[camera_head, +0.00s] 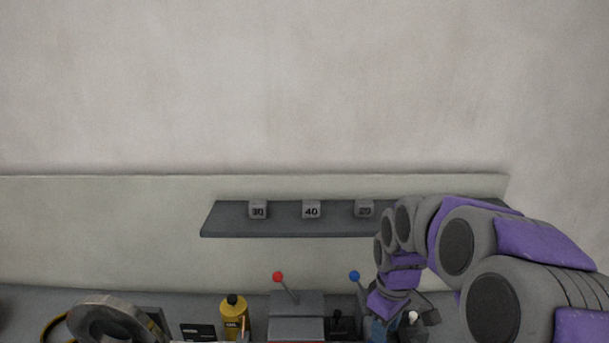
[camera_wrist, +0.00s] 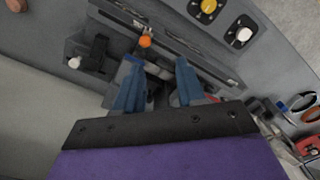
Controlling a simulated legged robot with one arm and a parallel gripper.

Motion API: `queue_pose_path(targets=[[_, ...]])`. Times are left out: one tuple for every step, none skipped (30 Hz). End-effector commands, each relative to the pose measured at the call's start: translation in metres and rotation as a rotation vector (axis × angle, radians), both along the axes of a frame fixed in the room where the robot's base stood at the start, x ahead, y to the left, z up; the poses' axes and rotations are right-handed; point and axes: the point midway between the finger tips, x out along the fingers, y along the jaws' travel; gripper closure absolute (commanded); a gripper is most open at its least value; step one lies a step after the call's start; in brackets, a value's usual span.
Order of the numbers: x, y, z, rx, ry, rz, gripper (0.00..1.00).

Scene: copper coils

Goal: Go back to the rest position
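My gripper (camera_wrist: 158,72) shows two blue fingers in the wrist view, spread apart with a gap between them, and I see nothing clamped there. They point toward a grey machine with an orange-tipped lever (camera_wrist: 145,41) just beyond the fingertips. In the head view my purple and grey arm reaches in from the right and bends down. My gripper (camera_head: 384,328) there is low beside the blue-knobbed lever (camera_head: 354,277), and its tips are cut off or hidden.
A dark wall shelf (camera_head: 285,228) carries blocks marked 30 (camera_head: 258,210) and 40 (camera_head: 311,210), plus a third block (camera_head: 364,209). The bench holds a red-knobbed lever (camera_head: 278,277), a yellow oil bottle (camera_head: 234,318) and a metal ring (camera_head: 108,312). Tools (camera_wrist: 302,105) lie at right in the wrist view.

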Motion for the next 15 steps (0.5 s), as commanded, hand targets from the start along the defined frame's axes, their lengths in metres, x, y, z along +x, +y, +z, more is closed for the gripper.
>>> queue_pose_path(targets=[[-0.018, 0.007, 0.003, -0.001, 0.006, -0.026, 0.61], [-0.029, 0.011, 0.005, -0.001, 0.008, -0.048, 0.61], [-0.044, 0.015, 0.006, -0.002, 0.017, -0.077, 0.61], [-0.055, 0.019, 0.007, -0.003, 0.024, -0.100, 0.61], [-0.066, 0.022, 0.008, -0.004, 0.028, -0.125, 0.61], [-0.080, 0.025, 0.009, -0.008, 0.035, -0.156, 0.61], [-0.092, 0.028, 0.008, -0.011, 0.045, -0.180, 0.61], [-0.103, 0.030, 0.008, -0.013, 0.049, -0.205, 0.61], [-0.117, 0.033, 0.008, -0.016, 0.055, -0.240, 0.61], [-0.129, 0.035, 0.007, -0.019, 0.062, -0.265, 0.61], [-0.140, 0.037, 0.006, -0.022, 0.068, -0.292, 0.61], [-0.155, 0.039, 0.004, -0.026, 0.073, -0.329, 0.61], [-0.166, 0.040, 0.003, -0.031, 0.079, -0.357, 0.61], [-0.178, 0.041, 0.001, -0.034, 0.084, -0.386, 0.61], [-0.193, 0.043, -0.002, -0.039, 0.092, -0.424, 0.61]])
